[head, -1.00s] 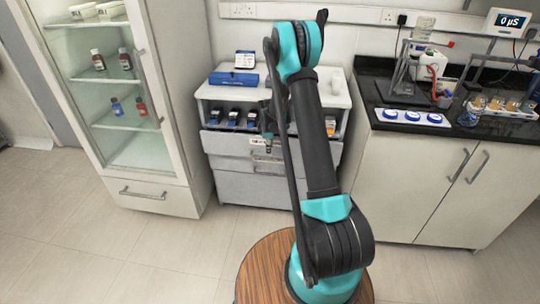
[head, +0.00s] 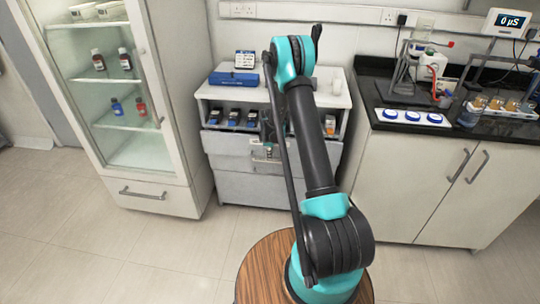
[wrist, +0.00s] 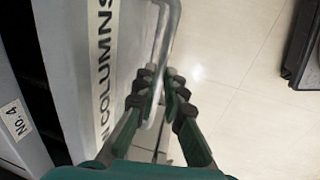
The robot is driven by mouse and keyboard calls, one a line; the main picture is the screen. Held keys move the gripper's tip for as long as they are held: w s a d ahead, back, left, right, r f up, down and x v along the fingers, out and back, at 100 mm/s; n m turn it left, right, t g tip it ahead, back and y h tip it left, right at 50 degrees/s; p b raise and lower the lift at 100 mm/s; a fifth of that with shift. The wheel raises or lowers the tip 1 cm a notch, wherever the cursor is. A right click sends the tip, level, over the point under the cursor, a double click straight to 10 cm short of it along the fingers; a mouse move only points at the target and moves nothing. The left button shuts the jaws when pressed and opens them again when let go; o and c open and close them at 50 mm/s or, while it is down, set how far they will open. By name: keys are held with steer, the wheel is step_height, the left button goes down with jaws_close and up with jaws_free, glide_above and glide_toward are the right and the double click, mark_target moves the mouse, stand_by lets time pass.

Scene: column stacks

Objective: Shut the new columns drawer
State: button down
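The new columns drawer front (wrist: 85,70) fills the left of the wrist view, with part of its label reading "N COLUMNS". It is the pale grey front (head: 228,142) below the open bay of the cabinet in the head view. A dark gap lies behind its top edge in the wrist view; how far it stands out is hard to tell. Its metal bar handle (wrist: 168,30) runs between the fingers of my gripper (wrist: 160,80). The fingertips are close together on both sides of the bar and appear shut on it. In the head view my arm partly hides the gripper (head: 268,140) and drawer.
A grey lower drawer (head: 240,188) sits below. The bay above holds several blue-and-black items (head: 234,117). A glass-door cabinet (head: 125,100) stands left; a black-topped bench (head: 375,95) stands right. Floor in front is clear.

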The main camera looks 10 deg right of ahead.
stand_by(0.4)
steer(key=shift+w+d, duration=0.25)
steer(key=shift+w, duration=0.45)
steer(key=shift+w+d, duration=0.2)
steer(key=shift+w, duration=0.55)
steer(key=shift+w+d, duration=0.25)
steer(key=shift+w, duration=0.45)
steer(key=c, duration=1.7)
jaws_free()
steer(key=shift+o, duration=0.5)
step_height(320, 180, up, 12)
steer(key=s, duration=0.2)
steer(key=shift+a, duration=0.35)
steer(key=shift+s+f, duration=0.1)
